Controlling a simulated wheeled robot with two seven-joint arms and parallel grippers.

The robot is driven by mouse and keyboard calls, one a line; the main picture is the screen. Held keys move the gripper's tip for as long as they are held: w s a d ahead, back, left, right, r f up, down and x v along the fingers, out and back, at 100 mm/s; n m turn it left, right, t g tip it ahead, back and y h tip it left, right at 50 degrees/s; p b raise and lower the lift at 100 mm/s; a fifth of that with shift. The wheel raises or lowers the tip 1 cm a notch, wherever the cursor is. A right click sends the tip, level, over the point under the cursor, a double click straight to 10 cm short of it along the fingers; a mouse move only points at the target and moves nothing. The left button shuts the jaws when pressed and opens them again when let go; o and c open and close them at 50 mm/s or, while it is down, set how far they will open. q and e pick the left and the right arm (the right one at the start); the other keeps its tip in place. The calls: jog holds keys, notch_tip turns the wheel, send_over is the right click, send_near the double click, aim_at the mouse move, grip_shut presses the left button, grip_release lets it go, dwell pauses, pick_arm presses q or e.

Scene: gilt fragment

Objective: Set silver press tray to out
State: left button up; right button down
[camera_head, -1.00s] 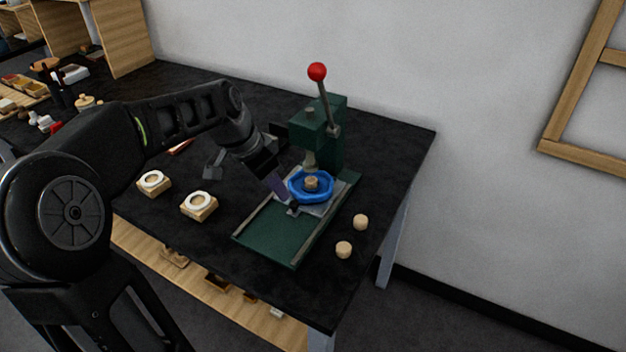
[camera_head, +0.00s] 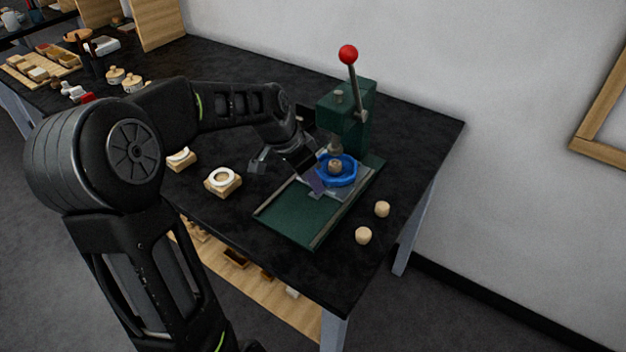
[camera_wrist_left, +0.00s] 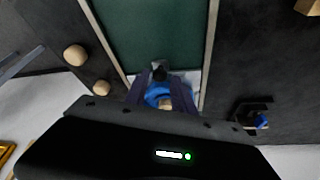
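The silver press tray (camera_head: 347,190) sits on the green press base, under the press head (camera_head: 336,147). A blue ring-shaped holder (camera_head: 350,171) with a small wooden round piece (camera_head: 335,166) in it rests on the tray. My left gripper (camera_head: 318,184) is at the tray's front left, fingers pointing down. In the left wrist view its fingers (camera_wrist_left: 160,88) are apart, with a dark knob (camera_wrist_left: 158,72) at the tray's (camera_wrist_left: 192,76) front edge near or between the tips; contact cannot be told. My right gripper is not in view.
The green press (camera_head: 358,112) has a red-balled lever (camera_head: 348,54) raised above it. Its front rails (camera_head: 297,217) are clear. Two wooden pegs (camera_head: 363,235) stand to the right; white rings on wooden blocks (camera_head: 222,180) lie to the left.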

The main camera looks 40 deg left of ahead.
pick_arm(q)
jog(key=shift+w+d+f, duration=0.1)
jog(key=shift+w+f, duration=0.15)
jog(key=shift+f, duration=0.4)
grip_shut()
dwell(1.0)
